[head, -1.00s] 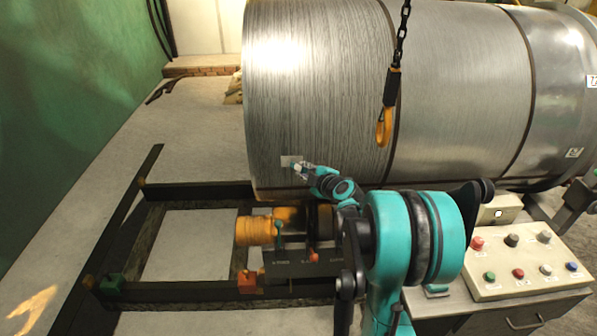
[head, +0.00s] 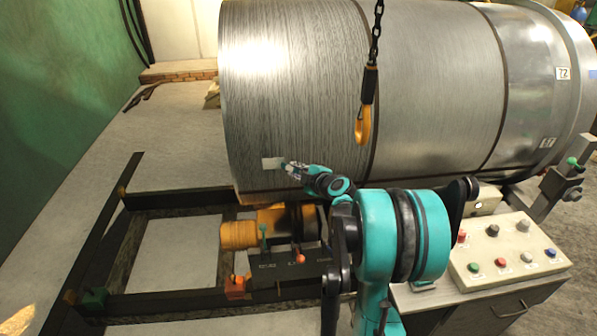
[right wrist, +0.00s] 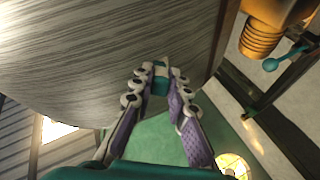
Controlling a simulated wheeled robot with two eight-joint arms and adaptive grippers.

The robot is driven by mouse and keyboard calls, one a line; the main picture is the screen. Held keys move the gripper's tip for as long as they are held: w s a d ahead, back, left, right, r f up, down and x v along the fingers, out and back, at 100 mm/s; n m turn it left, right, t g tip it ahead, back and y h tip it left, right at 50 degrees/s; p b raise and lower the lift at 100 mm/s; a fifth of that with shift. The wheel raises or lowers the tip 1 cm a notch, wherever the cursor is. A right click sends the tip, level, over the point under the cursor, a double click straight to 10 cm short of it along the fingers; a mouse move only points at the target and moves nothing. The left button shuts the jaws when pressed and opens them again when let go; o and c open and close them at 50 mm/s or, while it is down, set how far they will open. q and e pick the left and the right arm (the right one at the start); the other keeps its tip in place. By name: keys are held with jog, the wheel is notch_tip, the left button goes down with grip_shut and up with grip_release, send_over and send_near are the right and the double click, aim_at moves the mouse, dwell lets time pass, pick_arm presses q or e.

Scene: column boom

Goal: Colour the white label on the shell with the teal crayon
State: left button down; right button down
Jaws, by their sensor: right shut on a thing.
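The shell is a big ribbed grey metal cylinder (head: 300,110) lying on its side. The label (head: 273,163) is a small pale rectangle low on its left part; I see no clear teal on it in the head view. My right gripper (head: 287,167) is at the label's right edge, close to the shell. In the right wrist view its fingers (right wrist: 160,85) are shut on the teal crayon (right wrist: 160,80), with a pale tip beyond them near the shell surface. Whether the tip touches the shell I cannot tell. My left gripper is not in view.
An orange hook (head: 363,120) hangs on a chain in front of the shell, right of the label. An orange motor (head: 240,235) and dark frame rails (head: 200,310) lie below. A button panel (head: 505,250) stands at the lower right.

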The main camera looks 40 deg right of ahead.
jog(key=shift+w+a+r, duration=0.55)
jog(key=shift+w+a, duration=1.4)
jog(key=shift+a, duration=1.2)
jog(key=shift+s+d, duration=0.75)
jog(key=shift+d, duration=0.5)
jog(key=shift+s+d, duration=0.75)
jog(key=shift+d, duration=0.45)
jog(key=shift+s+d, duration=0.75)
jog(key=shift+d, duration=0.5)
jog(key=w+a, duration=0.4)
jog(key=a, duration=0.3)
jog(key=shift+w+a+b, duration=0.25)
jog(key=shift+b, duration=0.05)
jog(key=shift+s+a, duration=0.5)
jog(key=shift+s, duration=0.35)
jog(key=shift+s+a, duration=0.55)
jog(key=shift+s, duration=0.3)
jog(key=shift+s+a, duration=0.5)
jog(key=shift+s, duration=0.35)
jog(key=shift+f, duration=0.1)
jog(key=s, duration=0.1)
jog(key=s+a, duration=0.1)
jog(key=shift+s+a+p, duration=0.3)
jog(key=shift+p, duration=0.05)
